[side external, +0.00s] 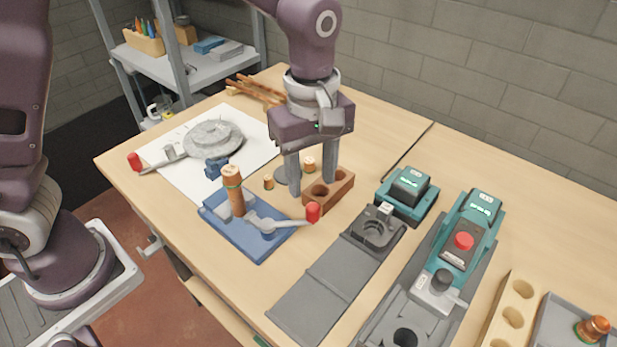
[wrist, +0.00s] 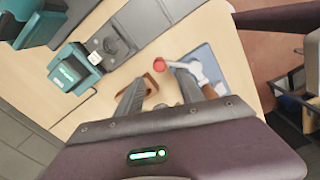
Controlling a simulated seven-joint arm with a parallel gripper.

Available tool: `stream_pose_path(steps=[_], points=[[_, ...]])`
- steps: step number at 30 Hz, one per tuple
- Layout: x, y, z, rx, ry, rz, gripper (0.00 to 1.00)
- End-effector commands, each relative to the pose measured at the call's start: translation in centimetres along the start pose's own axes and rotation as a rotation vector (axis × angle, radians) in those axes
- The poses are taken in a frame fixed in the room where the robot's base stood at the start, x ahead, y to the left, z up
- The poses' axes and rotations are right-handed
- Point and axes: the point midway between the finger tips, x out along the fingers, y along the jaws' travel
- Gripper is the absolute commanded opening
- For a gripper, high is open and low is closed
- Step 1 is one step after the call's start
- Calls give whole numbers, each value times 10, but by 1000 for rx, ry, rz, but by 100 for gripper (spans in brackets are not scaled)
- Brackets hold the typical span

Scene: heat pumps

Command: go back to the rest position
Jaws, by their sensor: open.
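My gripper (side external: 312,182) hangs over the middle of the wooden table with its two fingers apart and nothing seen between them. It also shows in the wrist view (wrist: 172,97). A brown block with holes (side external: 330,190) stands on the table right by the fingers; whether they touch it I cannot tell. Small brown-and-tan cylinders stand close by, one left of the fingers (side external: 268,182) and one behind them (side external: 309,164). To the left, a blue base (side external: 262,243) carries an upright copper-coloured cylinder (side external: 234,190) and a grey lever with a red knob (side external: 313,211).
A teal-and-grey machine (side external: 470,243) and a smaller teal unit (side external: 408,193) stand to the right. A tan holed block (side external: 513,310) and a grey tray (side external: 560,328) lie at front right. A round grey fixture (side external: 214,138) sits on a white sheet (side external: 255,150) at back left. The back right tabletop is clear.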

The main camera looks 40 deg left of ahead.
Motion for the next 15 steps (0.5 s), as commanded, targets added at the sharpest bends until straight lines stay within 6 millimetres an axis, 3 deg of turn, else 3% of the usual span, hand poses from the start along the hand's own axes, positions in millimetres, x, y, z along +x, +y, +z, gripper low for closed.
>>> stream_pose_path(steps=[2,4,6,9,12,15], points=[[-21,-10,-10,58,-18,35,45],[-54,-34,-23,185,-34,99,45],[-88,-70,-38,364,-20,182,45],[-118,-127,-50,637,73,281,45],[-126,-176,-55,875,213,323,45],[-122,-209,-56,1044,337,315,45]])
